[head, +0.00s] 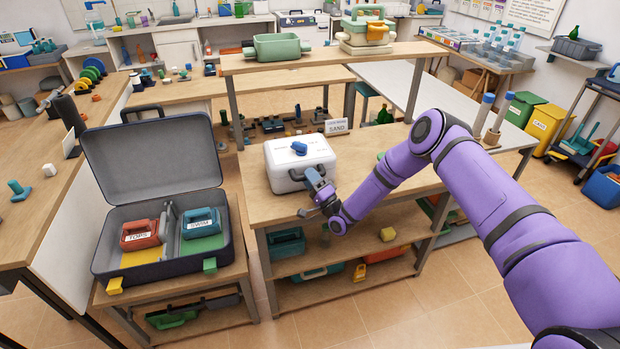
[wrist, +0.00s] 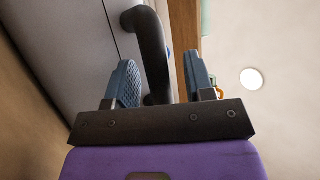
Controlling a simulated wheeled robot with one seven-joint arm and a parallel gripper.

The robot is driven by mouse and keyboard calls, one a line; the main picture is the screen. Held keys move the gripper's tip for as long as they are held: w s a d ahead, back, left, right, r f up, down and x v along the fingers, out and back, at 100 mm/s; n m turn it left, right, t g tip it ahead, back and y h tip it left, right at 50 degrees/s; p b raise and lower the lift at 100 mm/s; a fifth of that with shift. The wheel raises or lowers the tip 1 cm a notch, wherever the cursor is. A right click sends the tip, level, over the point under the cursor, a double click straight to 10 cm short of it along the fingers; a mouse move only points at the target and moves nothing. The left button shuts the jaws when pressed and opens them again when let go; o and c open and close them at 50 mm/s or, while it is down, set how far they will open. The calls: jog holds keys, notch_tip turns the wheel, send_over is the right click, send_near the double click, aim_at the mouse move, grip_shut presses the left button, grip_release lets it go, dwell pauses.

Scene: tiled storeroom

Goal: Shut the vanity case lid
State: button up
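The white vanity case (head: 287,177) stands on the wooden bench, with a blue knob (head: 299,148) on top. Its lid (head: 292,156) looks down in the head view; I cannot tell whether it is fastened. A dark handle (head: 297,175) is on its front side. My gripper (head: 309,195) is at the front right of the case. In the wrist view, the gripper's two blue fingers (wrist: 163,82) are apart, with the dark curved handle (wrist: 150,50) between them. A gap shows beside the right finger, so I see no grip on it.
An open dark suitcase (head: 150,155) stands at left, holding a red TOPS box (head: 139,234) and a teal SWIM box (head: 200,223). A SAND sign (head: 337,127) stands behind the white case. A raised shelf (head: 330,58) spans the back.

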jog(key=v, duration=1)
jog(key=shift+s+d+f, duration=0.15)
jog(key=shift+s+d, duration=0.1)
jog(key=shift+s, duration=0.1)
